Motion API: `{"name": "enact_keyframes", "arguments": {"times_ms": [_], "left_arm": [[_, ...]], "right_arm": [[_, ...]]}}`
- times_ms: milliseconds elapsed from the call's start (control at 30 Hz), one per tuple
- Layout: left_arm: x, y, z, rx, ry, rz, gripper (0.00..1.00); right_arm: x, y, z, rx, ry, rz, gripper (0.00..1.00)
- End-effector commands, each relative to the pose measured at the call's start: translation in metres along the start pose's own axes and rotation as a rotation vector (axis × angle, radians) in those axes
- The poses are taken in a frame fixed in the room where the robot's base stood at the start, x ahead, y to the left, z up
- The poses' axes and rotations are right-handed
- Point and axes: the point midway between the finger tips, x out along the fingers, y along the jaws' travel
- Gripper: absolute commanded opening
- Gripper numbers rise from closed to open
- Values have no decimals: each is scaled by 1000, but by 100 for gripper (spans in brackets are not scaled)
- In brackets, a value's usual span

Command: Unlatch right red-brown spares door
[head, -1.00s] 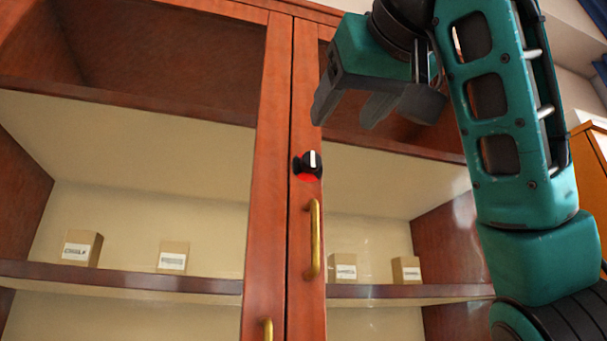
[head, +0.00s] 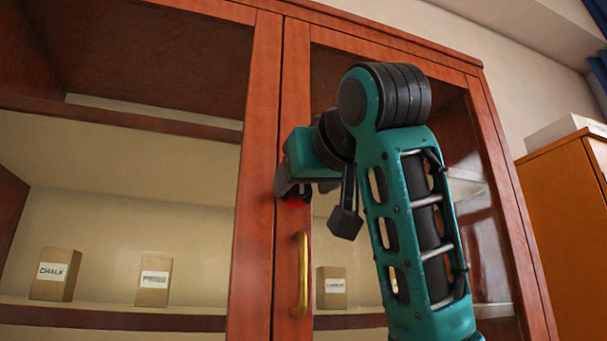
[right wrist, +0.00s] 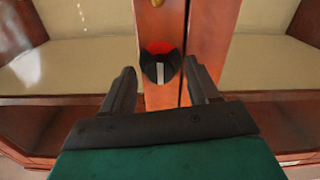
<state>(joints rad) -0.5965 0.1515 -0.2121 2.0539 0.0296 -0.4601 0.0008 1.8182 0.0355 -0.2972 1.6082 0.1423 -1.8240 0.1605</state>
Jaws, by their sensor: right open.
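The right red-brown door (head: 292,125) is a glazed wooden door and looks closed against its left neighbour. Its latch is a black knob with a white mark on a red base. The knob (right wrist: 160,68) shows in the right wrist view between my open fingers, just beyond their tips. In the head view my gripper hides most of the latch, leaving a bit of red. A brass handle (head: 303,272) stands upright below it. My right gripper (head: 290,190) is open in front of the latch; it also shows in the right wrist view (right wrist: 164,82). My left gripper is out of view.
The left door's frame (head: 252,170) stands right beside the latch. Small labelled boxes (head: 55,274) stand on a shelf behind the doors. An orange-brown cabinet (head: 565,225) stands at the right, with a pale box (head: 565,130) on top.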

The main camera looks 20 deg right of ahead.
Motion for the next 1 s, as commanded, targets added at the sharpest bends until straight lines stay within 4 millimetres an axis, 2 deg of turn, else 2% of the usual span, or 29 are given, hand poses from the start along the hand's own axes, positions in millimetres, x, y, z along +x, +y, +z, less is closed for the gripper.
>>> {"name": "enact_keyframes", "arguments": {"times_ms": [133, 433, 1000], "left_arm": [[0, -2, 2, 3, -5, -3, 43], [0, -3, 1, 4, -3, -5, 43], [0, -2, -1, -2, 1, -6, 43]], "right_arm": [[10, 0, 0, 0, -1, 1, 60], [12, 0, 0, 0, 0, 0, 60], [12, 0, 0, 0, 1, 0, 6]]}}
